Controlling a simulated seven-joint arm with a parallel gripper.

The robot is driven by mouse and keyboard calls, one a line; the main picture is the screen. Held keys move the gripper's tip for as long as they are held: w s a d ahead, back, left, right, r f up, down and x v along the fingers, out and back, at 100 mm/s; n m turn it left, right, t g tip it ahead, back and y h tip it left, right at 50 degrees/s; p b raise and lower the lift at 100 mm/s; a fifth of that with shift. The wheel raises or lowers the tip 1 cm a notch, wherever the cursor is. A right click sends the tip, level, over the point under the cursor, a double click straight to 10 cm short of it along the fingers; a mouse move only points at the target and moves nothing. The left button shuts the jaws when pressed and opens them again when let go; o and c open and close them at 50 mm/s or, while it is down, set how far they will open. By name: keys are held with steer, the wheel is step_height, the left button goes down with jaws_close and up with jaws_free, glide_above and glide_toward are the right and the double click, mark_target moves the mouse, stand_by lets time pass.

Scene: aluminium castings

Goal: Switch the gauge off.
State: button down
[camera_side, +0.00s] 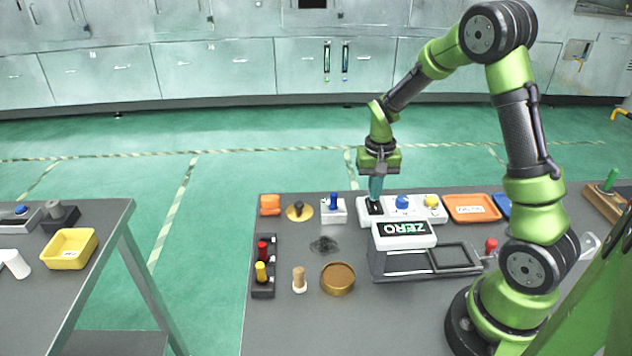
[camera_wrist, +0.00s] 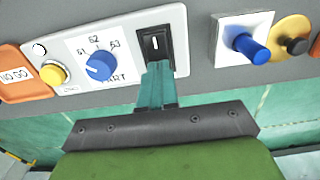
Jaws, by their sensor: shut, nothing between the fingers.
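A white control panel (camera_side: 420,207) carries a black rocker switch (camera_wrist: 155,43) with a white line mark, a blue knob (camera_wrist: 100,66) labelled S1, S2, S3 and PART, and a yellow button (camera_wrist: 53,74). In the side view the fingers hide part of the switch.
A blue-handled lever on a white base (camera_wrist: 245,45) stands beside the panel, with a dark knob on a yellow disc (camera_wrist: 294,44) beyond. An orange NO GO tray (camera_side: 471,208) is on the panel's other side. Red and yellow knobs (camera_side: 262,265) and a brass dish (camera_side: 338,278) stand nearer the side camera.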

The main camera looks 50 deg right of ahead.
steer(key=shift+f, duration=0.3)
steer(key=shift+r, duration=3.55)
